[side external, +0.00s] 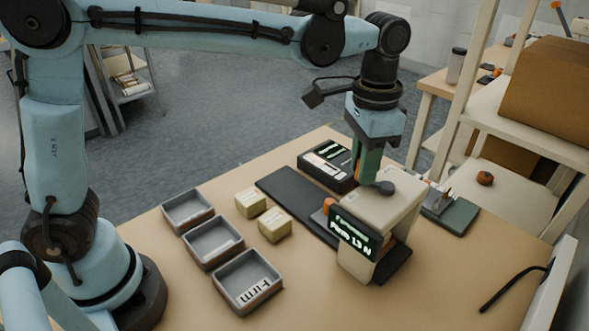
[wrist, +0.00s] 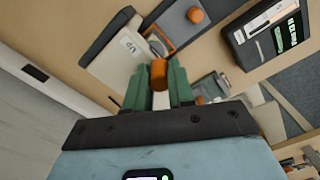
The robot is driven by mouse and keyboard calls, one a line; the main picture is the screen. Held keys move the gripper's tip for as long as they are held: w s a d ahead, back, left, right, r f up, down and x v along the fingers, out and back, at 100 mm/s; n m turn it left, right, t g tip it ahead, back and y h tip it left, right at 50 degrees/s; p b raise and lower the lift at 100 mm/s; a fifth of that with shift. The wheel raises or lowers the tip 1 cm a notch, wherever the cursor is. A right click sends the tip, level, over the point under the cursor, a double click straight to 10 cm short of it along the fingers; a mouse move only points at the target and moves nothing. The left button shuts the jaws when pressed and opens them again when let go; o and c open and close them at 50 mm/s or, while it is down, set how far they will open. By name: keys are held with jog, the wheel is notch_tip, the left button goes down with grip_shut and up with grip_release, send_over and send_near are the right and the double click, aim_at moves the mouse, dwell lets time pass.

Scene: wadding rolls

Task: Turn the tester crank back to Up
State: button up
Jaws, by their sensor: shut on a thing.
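The tester (side external: 378,215) is a beige block on a dark base, with a lit display (side external: 355,238) on its front. In the wrist view the tester's pale body (wrist: 118,62) lies at the upper left, with the orange crank knob (wrist: 159,73) beside it. My gripper (side external: 368,172) points down behind the tester's top. In the wrist view my gripper's green fingers (wrist: 160,80) are shut on the orange knob, one on each side.
A black box with a lit screen (side external: 328,165) stands behind the tester. A dark slab (side external: 292,198) lies left of it. Two pale yellow blocks (side external: 250,203) and three grey trays (side external: 248,308) stand at left. A small green-based device (side external: 455,215) is at right.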

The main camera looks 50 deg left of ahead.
jog(key=shift+d, duration=0.15)
jog(key=shift+s+d, duration=0.75)
jog(key=shift+s, duration=0.3)
jog(key=shift+s+d, duration=0.1)
jog(key=shift+d, duration=0.2)
jog(key=shift+s+d, duration=0.25)
jog(key=shift+d, duration=0.7)
jog(key=shift+d, duration=0.1)
